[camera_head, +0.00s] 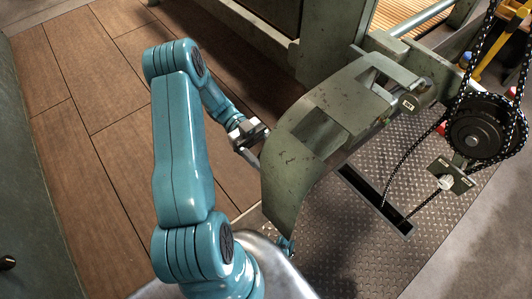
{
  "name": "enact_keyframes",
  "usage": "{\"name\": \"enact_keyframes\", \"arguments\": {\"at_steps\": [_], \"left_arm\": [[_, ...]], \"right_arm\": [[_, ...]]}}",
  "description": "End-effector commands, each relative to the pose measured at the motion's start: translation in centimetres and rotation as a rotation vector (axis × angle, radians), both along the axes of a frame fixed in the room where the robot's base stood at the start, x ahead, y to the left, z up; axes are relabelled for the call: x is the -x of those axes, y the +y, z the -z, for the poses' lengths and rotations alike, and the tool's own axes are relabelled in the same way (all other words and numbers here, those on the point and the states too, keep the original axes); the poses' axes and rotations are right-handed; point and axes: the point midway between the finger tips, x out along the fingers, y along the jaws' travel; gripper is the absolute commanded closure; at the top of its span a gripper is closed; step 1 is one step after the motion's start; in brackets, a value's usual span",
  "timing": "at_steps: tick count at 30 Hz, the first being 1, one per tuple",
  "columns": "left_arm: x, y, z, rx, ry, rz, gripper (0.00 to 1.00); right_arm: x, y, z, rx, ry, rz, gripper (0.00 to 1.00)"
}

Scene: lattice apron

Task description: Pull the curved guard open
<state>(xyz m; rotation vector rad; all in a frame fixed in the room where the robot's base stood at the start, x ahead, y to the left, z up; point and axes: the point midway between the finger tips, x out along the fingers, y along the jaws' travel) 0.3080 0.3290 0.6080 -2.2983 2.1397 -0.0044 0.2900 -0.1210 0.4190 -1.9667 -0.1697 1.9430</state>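The curved guard (283,165) is a worn grey-green metal plate with cut-outs, in the middle of the head view. Its curved end bends down at the left, and its other end meets the machine at the upper right. My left gripper (250,156) is at the guard's left edge, with its grey body beside the plate. Its fingertips are partly hidden, and I cannot tell whether they touch or grip the guard. A small teal piece shows below the guard's lower edge. My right gripper is not visible.
A dark pulley (478,130) with a hanging chain (490,40) stands at the right. A green machine frame (335,45) is behind the guard. Dark treadplate (345,235) lies below it. The brown tiled floor (85,130) at the left is clear.

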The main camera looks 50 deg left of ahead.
Motion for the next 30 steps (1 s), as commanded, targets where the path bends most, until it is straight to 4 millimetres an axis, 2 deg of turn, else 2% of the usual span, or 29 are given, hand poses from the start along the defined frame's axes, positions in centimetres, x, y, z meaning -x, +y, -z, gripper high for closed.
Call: {"name": "enact_keyframes", "arguments": {"at_steps": [8,16,21,30], "left_arm": [[0.1,0.6,0.2,-0.002,0.002,-0.001,0.33],[0.4,5.3,0.2,-0.004,0.001,-0.002,0.33],[0.5,7.2,0.2,-0.002,0.001,-0.001,0.33],[0.6,7.6,0.1,-0.001,0.001,0.0,0.33]], "right_arm": [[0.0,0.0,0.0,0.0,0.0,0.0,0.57],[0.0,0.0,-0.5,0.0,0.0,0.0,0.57],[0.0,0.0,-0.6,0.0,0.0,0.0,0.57],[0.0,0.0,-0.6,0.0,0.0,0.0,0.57]]}}
